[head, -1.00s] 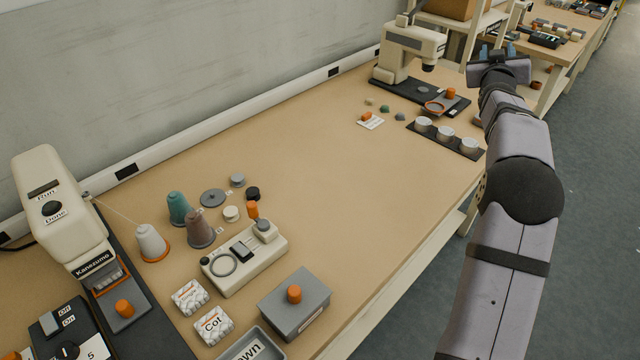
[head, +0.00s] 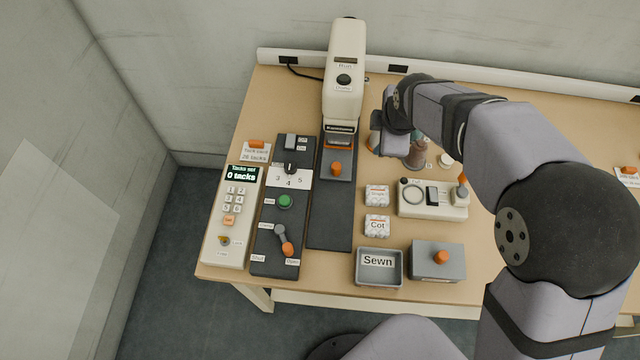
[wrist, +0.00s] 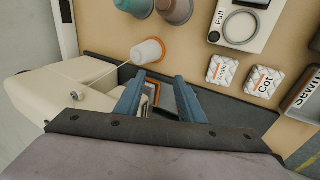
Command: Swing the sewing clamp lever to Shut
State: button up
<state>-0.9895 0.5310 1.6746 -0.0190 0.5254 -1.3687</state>
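The clamp lever (head: 282,237) is a grey arm with an orange knob on the dark control panel (head: 263,205) at the bench's left. Its knob points down and right, by the Open label (head: 293,262); the Shut label (head: 257,258) is to the left. The lever is not in the wrist view. My gripper (wrist: 159,78) is open and empty, with two blue fingers apart above the sewing machine, whose orange-edged clamp part shows below them. In the head view my wrist is right of the sewing machine (head: 343,75), away from the lever; the fingertips are hard to make out.
A keypad unit (head: 232,215) stands left of the panel. A green button (head: 285,201) and a dial (head: 290,169) sit above the lever. Wadding packs (head: 377,194), a Sewn tray (head: 364,281), a lidded grey box (head: 450,262) and thread cones (wrist: 147,51) lie to the right.

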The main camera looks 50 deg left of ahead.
jog(key=s+n+g+h+p, duration=0.25)
jog(key=s+n, duration=0.25)
jog(key=s, duration=1)
notch_tip(320, 180, up, 3)
jog(key=n+h+p, duration=0.2)
jog(key=n+p, duration=0.2)
jog(key=n, duration=0.2)
send_over(287, 247)
jog(key=shift+f+y, duration=0.15)
jog(key=shift+y, duration=0.1)
jog(key=shift+f+p, duration=0.8)
jog(key=shift+f, duration=2.95)
grip_shut()
